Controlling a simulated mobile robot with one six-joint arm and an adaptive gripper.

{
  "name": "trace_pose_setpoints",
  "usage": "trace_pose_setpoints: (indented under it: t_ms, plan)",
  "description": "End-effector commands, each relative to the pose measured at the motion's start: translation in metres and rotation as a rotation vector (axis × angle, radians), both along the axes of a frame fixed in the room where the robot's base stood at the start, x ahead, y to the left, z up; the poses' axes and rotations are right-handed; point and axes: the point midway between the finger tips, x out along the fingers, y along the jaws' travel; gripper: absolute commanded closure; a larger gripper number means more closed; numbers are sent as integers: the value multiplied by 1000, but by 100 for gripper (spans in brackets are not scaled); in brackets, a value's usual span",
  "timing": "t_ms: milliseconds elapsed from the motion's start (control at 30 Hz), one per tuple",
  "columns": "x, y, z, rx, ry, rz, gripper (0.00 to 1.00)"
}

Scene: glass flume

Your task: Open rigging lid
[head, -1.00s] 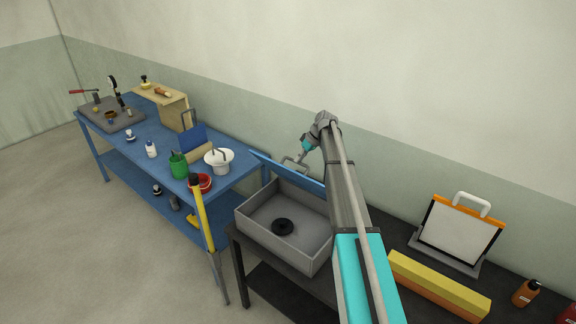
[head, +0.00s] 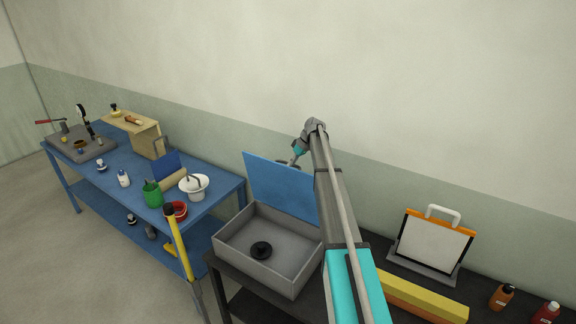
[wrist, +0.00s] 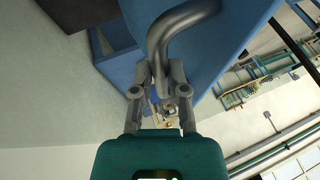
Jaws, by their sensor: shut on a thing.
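The rigging box (head: 284,281) is a grey open box on the dark bench, with a black round thing (head: 261,250) on its floor. Its blue lid (head: 275,188) stands raised, close to upright, along the box's back edge. My gripper (head: 296,158) is at the lid's upper part, partly hidden behind it and my arm. In the wrist view my gripper (wrist: 160,92) is shut on the grey curved handle (wrist: 166,38), which is fixed to the blue lid (wrist: 222,35).
A blue table (head: 215,207) with a green cup, red bowl, white pot and tools stands to the left. A yellow block (head: 425,298), an orange-topped white panel (head: 435,240) and bottles (head: 501,297) are on the dark bench to the right. A pale wall is behind.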

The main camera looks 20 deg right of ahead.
Motion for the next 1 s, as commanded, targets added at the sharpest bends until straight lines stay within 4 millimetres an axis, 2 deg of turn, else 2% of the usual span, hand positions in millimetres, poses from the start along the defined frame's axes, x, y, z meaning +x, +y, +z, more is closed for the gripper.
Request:
trace_pose_setpoints:
  t_ms: [100, 133, 300, 1000]
  plan:
    - [3, 1, 0, -2, -4, -1, 100]
    - [3, 1, 0, -1, -3, -1, 77]
    - [2, 2, 0, 0, -3, 1, 46]
    - [-4, 6, 4, 7, -11, -3, 46]
